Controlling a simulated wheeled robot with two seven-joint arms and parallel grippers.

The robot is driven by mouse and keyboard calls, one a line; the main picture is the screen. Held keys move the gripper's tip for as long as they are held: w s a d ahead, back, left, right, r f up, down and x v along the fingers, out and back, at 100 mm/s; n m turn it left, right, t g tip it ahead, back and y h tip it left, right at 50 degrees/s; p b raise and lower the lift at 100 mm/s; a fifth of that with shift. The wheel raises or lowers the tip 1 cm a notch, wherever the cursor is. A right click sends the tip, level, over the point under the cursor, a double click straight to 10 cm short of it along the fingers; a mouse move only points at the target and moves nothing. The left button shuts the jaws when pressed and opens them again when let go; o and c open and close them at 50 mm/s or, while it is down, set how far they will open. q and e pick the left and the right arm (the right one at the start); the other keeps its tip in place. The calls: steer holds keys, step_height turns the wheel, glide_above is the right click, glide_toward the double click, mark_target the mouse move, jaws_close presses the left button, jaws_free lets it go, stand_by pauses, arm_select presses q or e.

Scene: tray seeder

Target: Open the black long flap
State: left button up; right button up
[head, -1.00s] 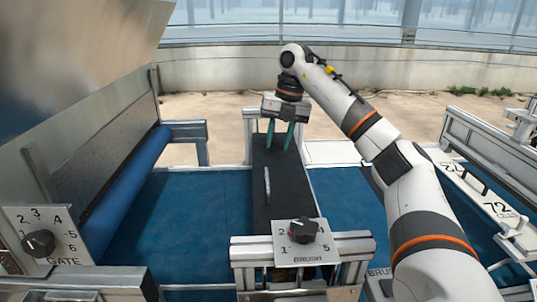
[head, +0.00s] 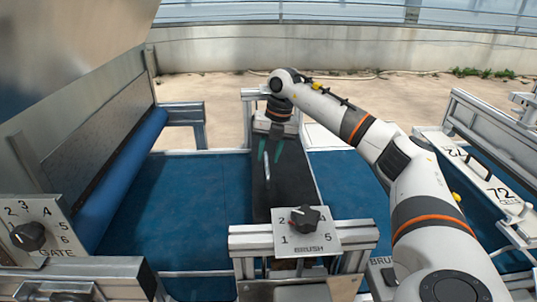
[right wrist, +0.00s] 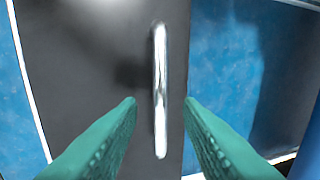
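The black long flap (head: 288,185) lies flat and closed across the blue belt, between two metal frames. A slim silver bar handle (head: 267,171) stands on it; the handle also shows in the right wrist view (right wrist: 160,90). My right gripper (head: 270,162) is over the flap near the handle's far part. In the right wrist view, its green fingers (right wrist: 160,102) are open, one on each side of the handle, with gaps and no visible contact. My left gripper is not in view.
A metal bracket with a brush dial (head: 306,220) stands at the flap's near end. A gate dial (head: 28,236) and blue roller (head: 125,170) are at the left. A white plate marked 72 (head: 490,185) is at the right. Blue belt (head: 190,205) lies on both sides.

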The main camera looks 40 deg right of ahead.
steer(key=shift+a+f, duration=0.1)
steer(key=shift+f, duration=0.4)
jaws_close()
steer(key=shift+r, duration=0.1)
